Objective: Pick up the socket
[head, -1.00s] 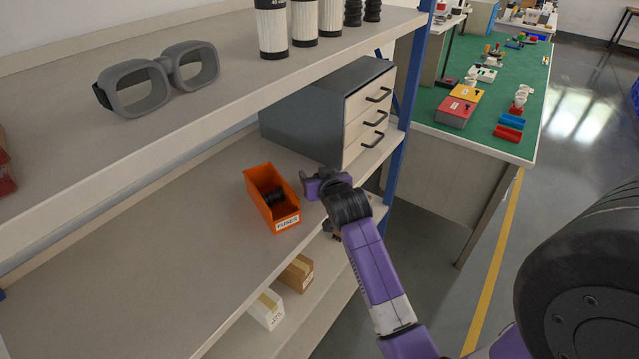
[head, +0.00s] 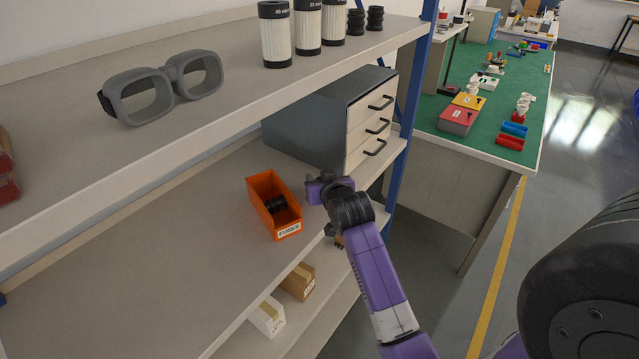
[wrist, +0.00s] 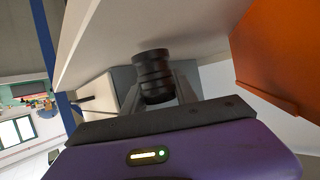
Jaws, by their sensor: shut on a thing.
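A black ribbed socket (wrist: 153,76) is between the two grey fingers of my gripper (wrist: 158,92) in the wrist view, and the fingers are shut on it. In the head view my gripper (head: 318,190) is just right of the orange bin, near the front edge of the middle shelf. Another black ribbed piece (head: 276,203) lies inside the orange bin (head: 262,220), which is labelled FUSES. Two similar black ribbed pieces (head: 375,18) stand on the upper shelf.
A grey drawer cabinet (head: 325,125) stands behind my gripper. The upper shelf (head: 190,125) overhangs, with grey goggles (head: 140,97) and white cylinders on it. A blue post (head: 408,110) is at the right. The middle shelf (head: 130,260) is clear on the left. Boxes sit below.

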